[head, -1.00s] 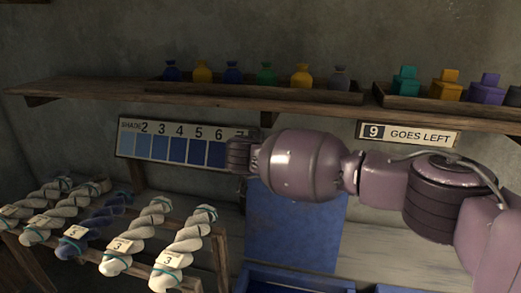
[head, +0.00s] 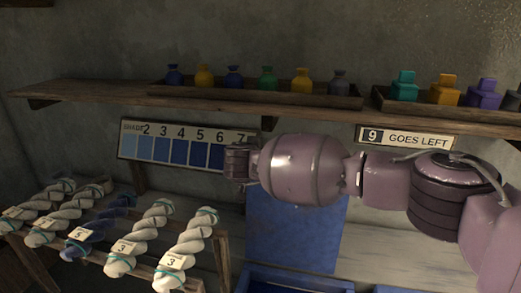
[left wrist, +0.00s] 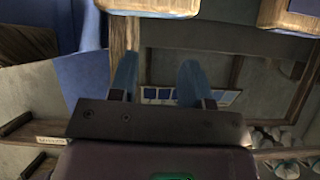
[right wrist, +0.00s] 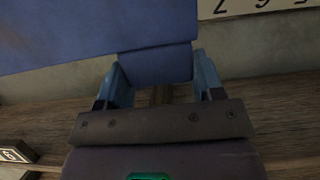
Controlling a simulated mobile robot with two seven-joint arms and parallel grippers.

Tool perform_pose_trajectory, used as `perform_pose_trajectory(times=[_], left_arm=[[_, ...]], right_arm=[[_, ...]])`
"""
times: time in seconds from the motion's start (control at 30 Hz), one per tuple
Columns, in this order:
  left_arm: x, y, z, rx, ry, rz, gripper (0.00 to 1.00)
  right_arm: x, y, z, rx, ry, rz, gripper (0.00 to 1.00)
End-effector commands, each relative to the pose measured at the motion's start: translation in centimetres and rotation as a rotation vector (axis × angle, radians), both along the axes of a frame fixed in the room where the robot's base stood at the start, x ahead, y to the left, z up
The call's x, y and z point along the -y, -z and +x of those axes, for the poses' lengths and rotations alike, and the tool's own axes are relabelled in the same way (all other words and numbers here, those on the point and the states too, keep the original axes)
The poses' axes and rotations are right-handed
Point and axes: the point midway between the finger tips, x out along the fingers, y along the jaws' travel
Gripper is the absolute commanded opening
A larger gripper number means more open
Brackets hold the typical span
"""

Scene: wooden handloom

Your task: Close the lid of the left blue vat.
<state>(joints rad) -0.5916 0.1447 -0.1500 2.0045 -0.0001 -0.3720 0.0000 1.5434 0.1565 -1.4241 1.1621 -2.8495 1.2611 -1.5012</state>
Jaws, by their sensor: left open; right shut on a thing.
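The lid (head: 292,238) of the left blue vat is a flat blue panel standing upright behind the vat's opening. The left blue vat (head: 290,282) shows only its rim at the bottom edge of the head view. My right gripper (head: 238,162) is at the lid's upper left, with its fingertips unclear there. In the right wrist view my right gripper (right wrist: 155,75) is shut on a blue tab (right wrist: 155,62) that adjoins the large blue panel (right wrist: 100,25). My left gripper (left wrist: 158,80) is open and empty in its wrist view; it is out of the head view.
A shelf (head: 110,94) with bottles and blocks runs above. A shade card (head: 185,147) and a "9 GOES LEFT" sign (head: 408,137) hang below it. A rack of twisted yarn skeins (head: 140,238) stands left. Another blue vat (head: 395,289) is at the lower right.

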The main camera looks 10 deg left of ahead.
Motion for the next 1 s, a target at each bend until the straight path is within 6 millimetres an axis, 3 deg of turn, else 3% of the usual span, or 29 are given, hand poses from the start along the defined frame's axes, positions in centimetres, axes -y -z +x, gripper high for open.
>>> perform_pose_trajectory(times=[0.17,0.5,0.8,1.0], left_arm=[[-0.2,-1.9,-0.5,0.001,-0.007,0.001,0.44],[-0.2,-4.8,0.2,0.023,-0.006,0.000,0.44],[0.0,-4.8,0.6,0.029,-0.005,-0.001,0.44],[0.0,-4.6,0.7,0.030,-0.004,-0.002,0.44]], right_arm=[[-0.1,-1.0,-3.5,-0.001,-0.005,-0.003,0.19],[-0.1,-0.2,-11.6,-0.005,-0.007,-0.005,0.19],[-0.1,1.6,-17.6,-0.006,-0.005,-0.003,0.19],[0.0,2.3,-19.5,-0.007,-0.002,-0.004,0.19]])
